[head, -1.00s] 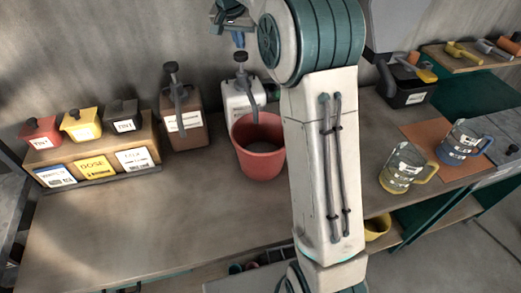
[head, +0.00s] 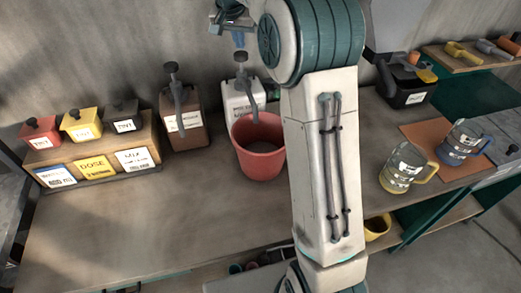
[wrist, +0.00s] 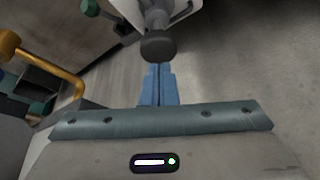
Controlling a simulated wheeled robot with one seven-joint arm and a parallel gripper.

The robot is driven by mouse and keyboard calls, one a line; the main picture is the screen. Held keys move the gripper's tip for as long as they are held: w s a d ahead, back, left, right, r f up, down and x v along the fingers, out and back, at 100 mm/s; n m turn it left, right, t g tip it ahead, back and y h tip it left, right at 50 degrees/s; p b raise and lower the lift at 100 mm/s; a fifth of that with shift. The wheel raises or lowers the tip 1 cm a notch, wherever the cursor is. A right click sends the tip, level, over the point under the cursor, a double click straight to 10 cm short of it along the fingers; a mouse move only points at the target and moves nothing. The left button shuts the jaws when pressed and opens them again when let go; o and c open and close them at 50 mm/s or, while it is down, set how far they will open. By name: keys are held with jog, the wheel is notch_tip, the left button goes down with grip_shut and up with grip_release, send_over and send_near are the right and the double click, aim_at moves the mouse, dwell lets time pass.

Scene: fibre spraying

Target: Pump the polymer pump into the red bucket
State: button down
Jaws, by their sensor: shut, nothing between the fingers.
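The red bucket (head: 259,163) stands upright on the table just in front of a white pump container (head: 236,95). That pump's dark spout (head: 254,103) hangs over the bucket's opening, and its black knob (head: 240,57) is up. Its label is too blurred to read surely. A brown pump container (head: 185,133) stands to its left. My gripper (head: 239,40) is shut and empty, just above the white pump's knob. In the wrist view, the blue fingers (wrist: 158,83) are together and a dark knob (wrist: 158,46) lies just beyond their tips. Contact cannot be told.
A wooden stand (head: 140,135) with red, yellow and black bins is at the left. A yellowish jug (head: 401,170) and a blue jug (head: 459,143) stand at the right near an orange mat (head: 420,133). My arm hides the table's middle right. The front left table is clear.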

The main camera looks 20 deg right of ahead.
aim_at(240, 54)
jog(key=shift+f, duration=0.1)
jog(key=shift+f+b, duration=1.6)
jog(key=shift+f, duration=0.55)
jog(key=shift+r+p, duration=1.8)
jog(key=shift+r, duration=0.45)
jog(key=shift+f, duration=0.2)
